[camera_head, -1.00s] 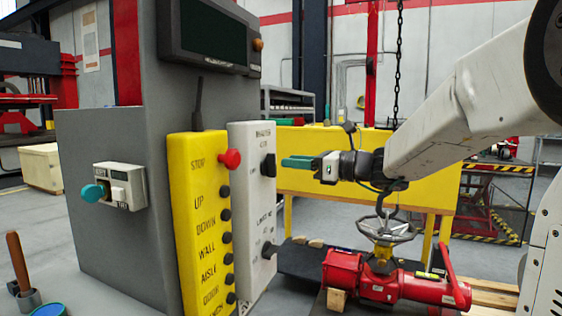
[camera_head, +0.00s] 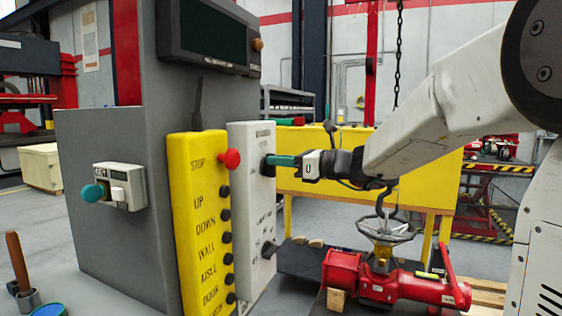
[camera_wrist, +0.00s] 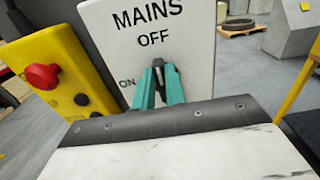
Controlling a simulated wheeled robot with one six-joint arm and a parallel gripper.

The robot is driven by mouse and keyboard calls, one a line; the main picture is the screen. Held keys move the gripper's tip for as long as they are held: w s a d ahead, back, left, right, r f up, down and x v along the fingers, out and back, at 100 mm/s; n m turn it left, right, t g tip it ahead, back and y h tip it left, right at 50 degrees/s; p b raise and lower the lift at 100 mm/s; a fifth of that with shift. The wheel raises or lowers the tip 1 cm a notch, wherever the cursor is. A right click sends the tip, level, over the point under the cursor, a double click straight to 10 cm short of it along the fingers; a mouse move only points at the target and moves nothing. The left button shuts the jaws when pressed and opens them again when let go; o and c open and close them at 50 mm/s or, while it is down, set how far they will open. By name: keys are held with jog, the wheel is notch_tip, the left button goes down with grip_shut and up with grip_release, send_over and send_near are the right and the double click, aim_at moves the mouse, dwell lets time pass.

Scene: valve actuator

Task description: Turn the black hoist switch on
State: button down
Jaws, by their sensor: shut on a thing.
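A light grey switch panel (camera_head: 251,205) stands beside a yellow push-button box. My gripper (camera_head: 272,160), with teal fingers, has its tips at the panel's upper black switch (camera_head: 264,167). In the wrist view, the fingers (camera_wrist: 160,82) are shut on this black switch (camera_wrist: 159,68), which is mostly hidden between them. The lettering above it on the panel (camera_wrist: 190,25) reads MAINS and OFF, and ON is at its left. A second black switch (camera_head: 268,250) sits lower on the panel. Its lettering is too small to read surely.
The yellow box (camera_head: 200,215) has a red STOP button (camera_head: 230,159) and several black buttons close to the panel's left. A grey cabinet (camera_head: 110,230) bears a teal-knobbed switch (camera_head: 93,193). A red valve actuator (camera_head: 385,285) with a handwheel stands below my arm.

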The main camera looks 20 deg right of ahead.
jog(key=shift+n, duration=0.3)
jog(key=n, duration=0.5)
jog(key=s+a+n, duration=0.1)
jog(key=n, duration=0.2)
jog(key=shift+f, duration=0.3)
jog(key=n, duration=0.4)
jog(key=shift+s+a+f, duration=0.1)
jog(key=shift+f, duration=0.2)
jog(key=shift+f+n, duration=0.15)
jog(key=shift+n, duration=0.95)
jog(key=shift+f+n, duration=0.15)
jog(key=shift+n, duration=0.95)
jog(key=c, duration=1.4)
grip_release()
jog(key=shift+c, duration=0.2)
